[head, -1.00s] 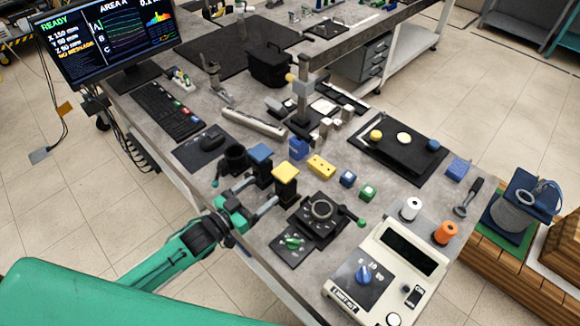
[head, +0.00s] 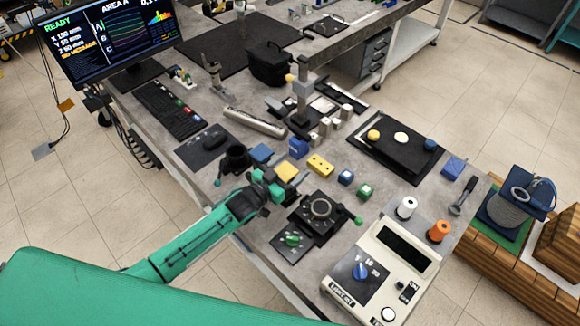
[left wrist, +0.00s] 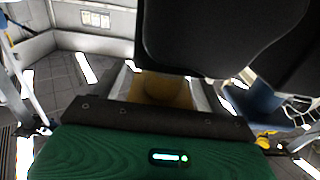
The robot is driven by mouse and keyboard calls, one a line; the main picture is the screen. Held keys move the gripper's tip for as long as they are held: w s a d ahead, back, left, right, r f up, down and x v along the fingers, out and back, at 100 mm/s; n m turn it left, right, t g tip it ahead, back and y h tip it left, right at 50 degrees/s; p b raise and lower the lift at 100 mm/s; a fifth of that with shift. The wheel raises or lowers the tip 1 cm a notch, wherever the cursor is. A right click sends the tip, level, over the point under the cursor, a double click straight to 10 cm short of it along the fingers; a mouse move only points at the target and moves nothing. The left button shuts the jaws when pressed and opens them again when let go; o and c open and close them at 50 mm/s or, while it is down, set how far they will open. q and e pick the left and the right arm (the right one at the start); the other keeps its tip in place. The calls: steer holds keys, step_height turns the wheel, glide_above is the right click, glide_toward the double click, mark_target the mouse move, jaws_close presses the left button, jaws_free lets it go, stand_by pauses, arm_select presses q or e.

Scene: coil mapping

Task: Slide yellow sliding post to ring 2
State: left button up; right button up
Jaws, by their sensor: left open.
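In the left wrist view a yellow surface (left wrist: 160,88) lies just ahead of the palm, partly hidden by a dark block. Whether the fingers touch the post cannot be told. I cannot make out which part is ring 2. My right gripper is not in view.
A black dial unit (head: 320,208) and a green-knobbed panel (head: 292,240) sit just right of the gripper. A yellow block (head: 320,165) and small cubes lie behind. A beige meter (head: 380,270) is at the front right.

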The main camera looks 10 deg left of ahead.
arm_select(q)
steer(key=c, duration=1.4)
step_height(320, 180, up, 2)
steer(key=shift+r+p, duration=0.1)
steer(key=shift+p, duration=0.55)
steer(key=o, duration=1.4)
